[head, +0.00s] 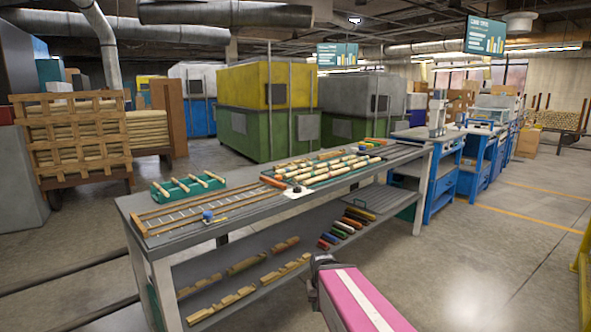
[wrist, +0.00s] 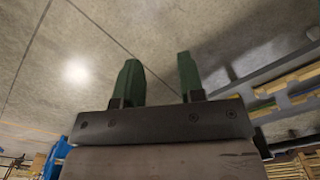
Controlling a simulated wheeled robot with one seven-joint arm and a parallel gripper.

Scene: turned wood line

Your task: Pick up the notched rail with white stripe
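Several pale wooden pieces with notched outlines lie on the lower shelf of the workbench in the head view, among them a front-left one (head: 222,302), a middle one (head: 286,270) and one behind (head: 285,245). I cannot make out a white stripe on any of them, so I cannot tell which is the named rail. My gripper (head: 323,262) is at the bench's front, right of these pieces; its fingers are hard to see there. In the wrist view my gripper (wrist: 160,82) has two green fingers wide apart, with only bare floor between them.
The grey workbench (head: 150,207) carries a ladder-like frame (head: 205,212), a green rack of dowels (head: 187,186) and rows of turned pieces. Coloured cylinders (head: 340,229) lie on the lower shelf's right. Open concrete floor (head: 480,260) lies to the right.

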